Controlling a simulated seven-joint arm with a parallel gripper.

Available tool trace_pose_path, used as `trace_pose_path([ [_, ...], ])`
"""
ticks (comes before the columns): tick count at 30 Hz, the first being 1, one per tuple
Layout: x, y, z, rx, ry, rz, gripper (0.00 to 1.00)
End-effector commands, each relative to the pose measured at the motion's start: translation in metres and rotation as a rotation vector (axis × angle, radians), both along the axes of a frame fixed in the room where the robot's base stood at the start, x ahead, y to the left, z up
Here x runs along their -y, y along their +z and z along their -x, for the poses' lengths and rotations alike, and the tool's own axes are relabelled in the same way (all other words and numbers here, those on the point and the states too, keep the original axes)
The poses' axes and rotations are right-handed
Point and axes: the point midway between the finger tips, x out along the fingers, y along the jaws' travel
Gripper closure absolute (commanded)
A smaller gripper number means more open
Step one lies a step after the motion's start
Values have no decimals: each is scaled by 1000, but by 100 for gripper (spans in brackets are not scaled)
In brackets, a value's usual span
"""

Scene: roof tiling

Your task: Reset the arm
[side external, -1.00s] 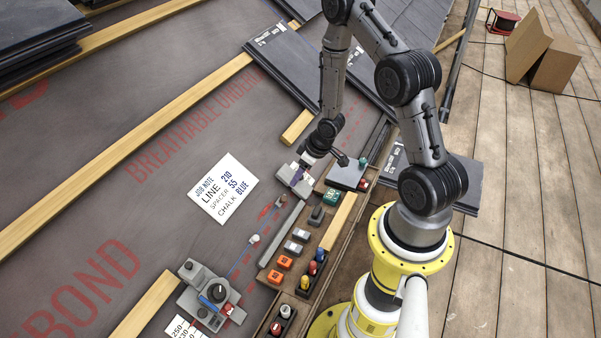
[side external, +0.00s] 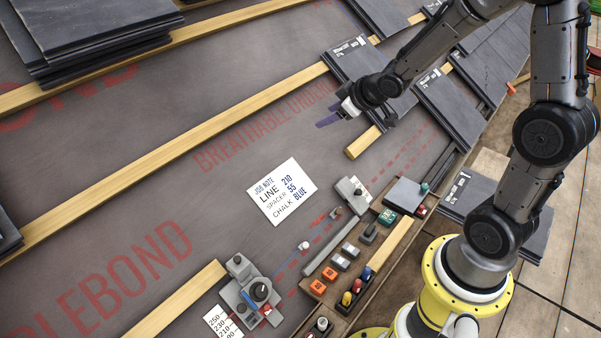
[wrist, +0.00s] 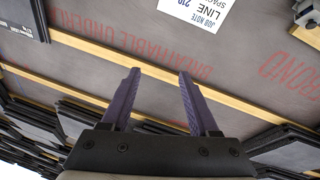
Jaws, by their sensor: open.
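My gripper (side external: 336,117) is raised above the dark underlay, left of a stack of slates, in the side external view. In the wrist view its two purple fingers (wrist: 158,100) stand apart with nothing between them. The fingers point over a wooden batten (wrist: 150,75) and the underlay with its red lettering.
The job note (side external: 281,192) lies on the underlay. The gauge device with a black knob (side external: 259,292) and the tool tray (side external: 353,299) with several coloured pieces lie toward the front. Slate stacks (side external: 95,35) stand at the upper left, with more slates (side external: 447,105) at the right.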

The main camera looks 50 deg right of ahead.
Motion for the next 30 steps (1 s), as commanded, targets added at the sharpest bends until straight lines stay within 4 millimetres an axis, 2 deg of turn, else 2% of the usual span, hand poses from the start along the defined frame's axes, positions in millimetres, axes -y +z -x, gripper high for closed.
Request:
trace_pose_path([
  [1, -11, 28, 6, 33, 2, 11, 39],
  [6, -40, 91, 43, 84, -17, 6, 39],
  [9, -56, 118, 75, 99, -32, -18, 39],
  [12, -71, 135, 111, 95, -45, -57, 39],
  [16, -87, 140, 163, 52, -60, -125, 39],
  [18, -94, 135, 190, 3, -70, -165, 39],
  [21, -100, 120, 220, -87, -93, -209, 39],
  [25, -105, 100, 244, -217, -119, -243, 39],
  [30, -107, 93, 256, -280, -130, -252, 39],
])
